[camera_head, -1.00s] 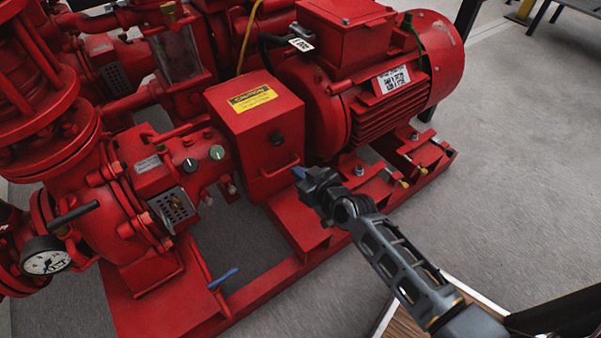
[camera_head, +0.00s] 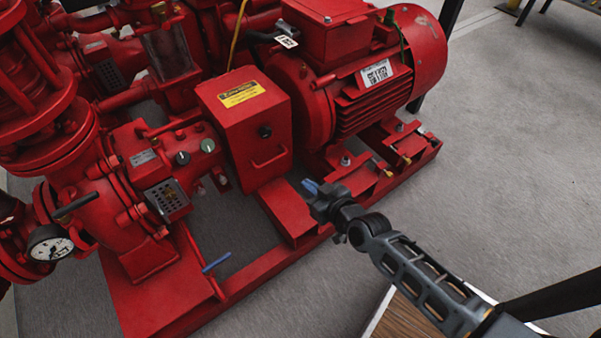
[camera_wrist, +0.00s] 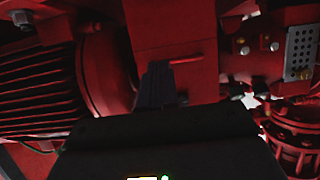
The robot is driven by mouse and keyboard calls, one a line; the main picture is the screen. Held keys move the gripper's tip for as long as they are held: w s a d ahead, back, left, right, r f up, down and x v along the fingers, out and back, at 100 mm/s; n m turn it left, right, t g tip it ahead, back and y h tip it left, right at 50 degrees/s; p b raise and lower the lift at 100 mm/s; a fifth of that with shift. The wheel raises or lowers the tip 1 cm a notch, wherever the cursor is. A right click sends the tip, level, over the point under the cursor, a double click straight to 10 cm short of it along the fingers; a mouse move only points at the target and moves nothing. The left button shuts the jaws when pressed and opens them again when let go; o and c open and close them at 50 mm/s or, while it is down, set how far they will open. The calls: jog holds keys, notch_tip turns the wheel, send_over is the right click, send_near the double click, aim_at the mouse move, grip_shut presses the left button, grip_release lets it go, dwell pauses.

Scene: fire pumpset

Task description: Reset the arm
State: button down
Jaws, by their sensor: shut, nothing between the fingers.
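My gripper (camera_head: 311,188) is at the end of my black and grey arm, in front of the red pumpset. It looks shut and holds nothing. In the head view its tip is just below and right of the red box (camera_head: 247,138) with the yellow label, over the base frame. In the wrist view my gripper (camera_wrist: 158,72) is a dark shape pointing at the pump, with the red motor (camera_wrist: 45,85) to its left. The wrist picture is dark, so any gap between the tip and the pump is hard to judge.
The red motor also shows in the head view (camera_head: 375,85). A pressure gauge (camera_head: 50,243) and a blue-handled lever (camera_head: 217,262) are at the left. A wooden surface (camera_head: 405,318) is under my arm at the bottom. Grey floor (camera_head: 500,160) is open at the right.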

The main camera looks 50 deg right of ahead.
jog(key=shift+s+a+f, duration=0.2)
jog(key=shift+s, duration=0.55)
jog(key=shift+s+a+f, duration=0.2)
jog(key=shift+s, duration=0.55)
jog(key=shift+s, duration=0.1)
jog(key=s+a+r+n+t+y, duration=0.1)
jog(key=s+a+r+n+y, duration=0.1)
jog(key=s+a+r, duration=0.7)
jog(key=s+a+r+n+t+y, duration=0.1)
jog(key=s+a+r, duration=0.4)
jog(key=s+r, duration=0.75)
notch_tip(320, 180, up, 33)
jog(key=a+p, duration=0.1)
jog(key=p, duration=2.7)
jog(key=shift+s+r+y+p, duration=0.2)
jog(key=shift+s+y+p, duration=0.15)
jog(key=shift+s+y, duration=0.1)
jog(key=c, duration=1.8)
grip_release()
jog(key=shift+c, duration=0.2)
